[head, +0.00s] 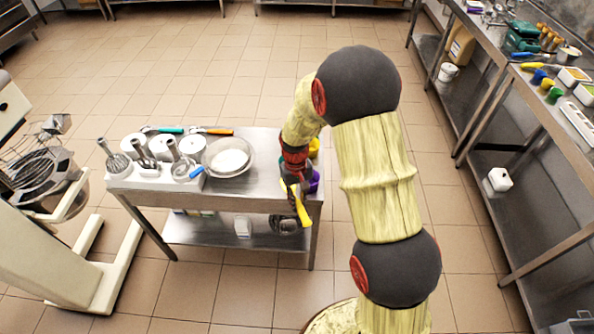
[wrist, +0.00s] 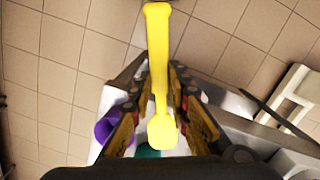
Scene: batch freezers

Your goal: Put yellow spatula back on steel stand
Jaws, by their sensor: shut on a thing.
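The yellow spatula (head: 301,206) is in my gripper (head: 294,188), at the right end of a small steel table (head: 252,195). In the wrist view the spatula (wrist: 158,50) runs lengthwise between the two fingers of my gripper (wrist: 158,78), which are shut on it. One end points out past the fingertips over the floor, and the other end lies back toward the palm. The steel table (wrist: 232,102) shows beneath. No separate steel stand can be made out. My gripper and arm hide part of the table's right end.
The table holds a bowl (head: 229,157), white tubs, whisks and handled tools. A purple container (wrist: 108,127) sits beside my gripper. A mixer (head: 45,220) stands left; a long steel counter (head: 500,60) with bottles and tools runs along the right. The floor between is clear.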

